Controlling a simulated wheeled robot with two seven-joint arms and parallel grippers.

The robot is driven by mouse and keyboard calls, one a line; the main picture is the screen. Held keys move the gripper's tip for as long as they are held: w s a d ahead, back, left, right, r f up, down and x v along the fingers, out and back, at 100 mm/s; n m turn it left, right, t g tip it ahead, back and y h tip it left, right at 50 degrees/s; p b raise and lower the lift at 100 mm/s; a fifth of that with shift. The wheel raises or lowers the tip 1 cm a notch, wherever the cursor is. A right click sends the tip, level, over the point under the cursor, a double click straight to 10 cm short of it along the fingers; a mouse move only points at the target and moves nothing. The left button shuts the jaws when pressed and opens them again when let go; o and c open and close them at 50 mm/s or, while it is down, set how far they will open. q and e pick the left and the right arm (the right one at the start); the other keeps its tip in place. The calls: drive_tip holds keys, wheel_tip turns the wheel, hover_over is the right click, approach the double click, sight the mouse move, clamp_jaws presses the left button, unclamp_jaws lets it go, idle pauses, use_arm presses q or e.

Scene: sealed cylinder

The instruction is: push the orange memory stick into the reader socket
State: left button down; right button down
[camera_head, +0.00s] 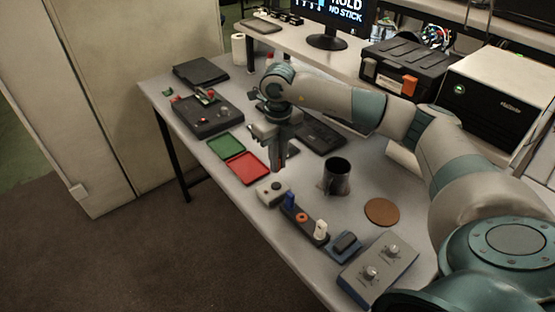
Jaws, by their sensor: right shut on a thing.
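A dark rack (312,231) near the front edge holds an upright blue stick (290,200) and an upright white stick (320,229). Between them is an orange ring (302,217) with no stick standing in it. A dark console (203,116) with small red and green parts lies far left. I cannot tell for sure which device has the reader socket. My left gripper is out of view.
A green tray (226,146) and red tray (246,169) lie near the gripper. A small grey box (271,193), dark mug (337,176), brown coaster (381,211) and knobbed grey box (378,268) stand nearer. A black toolbox (405,67) is behind.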

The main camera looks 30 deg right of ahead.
drive_tip(key=shift+f, duration=0.35)
drive_tip(key=shift+f+b, duration=0.45)
drive_tip(key=shift+f, duration=0.15)
drive_tip(key=shift+f+b, duration=0.8)
drive_tip(key=shift+f, duration=0.95)
drive_tip(key=shift+b, duration=0.65)
idle(0.6)
drive_tip(key=shift+f+b, duration=0.6)
drive_tip(key=shift+f, duration=0.1)
idle(0.4)
drive_tip(key=c, duration=1.7)
unclamp_jaws()
